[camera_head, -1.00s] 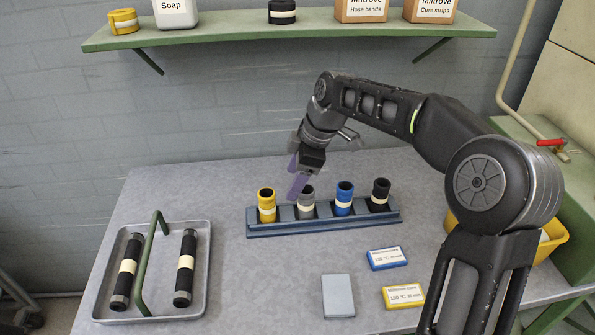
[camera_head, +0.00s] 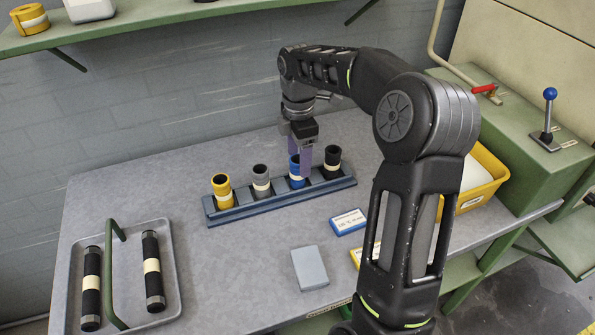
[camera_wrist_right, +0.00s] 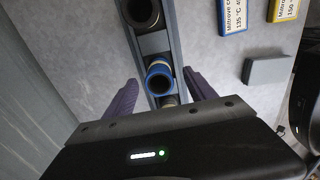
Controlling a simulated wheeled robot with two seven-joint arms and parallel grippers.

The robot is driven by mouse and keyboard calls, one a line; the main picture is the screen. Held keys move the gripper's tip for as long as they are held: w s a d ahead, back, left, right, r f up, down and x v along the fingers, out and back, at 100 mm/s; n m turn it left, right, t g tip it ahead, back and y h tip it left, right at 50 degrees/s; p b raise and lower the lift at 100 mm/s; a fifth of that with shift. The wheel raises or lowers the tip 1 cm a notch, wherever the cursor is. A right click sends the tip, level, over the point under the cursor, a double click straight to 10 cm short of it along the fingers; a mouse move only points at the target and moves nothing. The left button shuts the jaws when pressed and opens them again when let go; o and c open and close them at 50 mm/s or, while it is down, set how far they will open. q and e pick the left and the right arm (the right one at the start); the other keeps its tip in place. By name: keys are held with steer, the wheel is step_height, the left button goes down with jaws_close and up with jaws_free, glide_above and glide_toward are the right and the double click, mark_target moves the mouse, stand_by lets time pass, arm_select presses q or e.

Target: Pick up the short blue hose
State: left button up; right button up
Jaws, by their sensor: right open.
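The short blue hose (camera_head: 297,182) stands upright in the blue-grey rack (camera_head: 230,216), with a cream band around it. It stands between a grey hose (camera_head: 261,180) and a black hose (camera_head: 333,160); a yellow hose (camera_head: 222,190) is at the rack's left end. My right gripper (camera_head: 299,164) is open, pointing down over the blue hose, its purple fingers partly hiding the hose's top. In the right wrist view the blue hose (camera_wrist_right: 159,78) shows between the two spread fingers, which look apart from it. My left gripper is not in view.
A grey tray (camera_head: 172,262) with a green handle and two long black hoses is at left. A grey block (camera_head: 309,268), a blue card (camera_head: 348,221) and a yellow card lie in front of the rack. A yellow bin (camera_head: 482,193) stands at right, partly behind my arm.

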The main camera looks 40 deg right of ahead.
mark_target(297, 170)
step_height(297, 170, down, 5)
steer(key=shift+w+f+p, duration=0.1)
steer(key=shift+w+p, duration=0.05)
steer(key=shift+p, duration=0.4)
steer(key=shift+a, duration=0.1)
steer(key=shift+c, duration=0.5)
jaws_close()
stand_by(0.5)
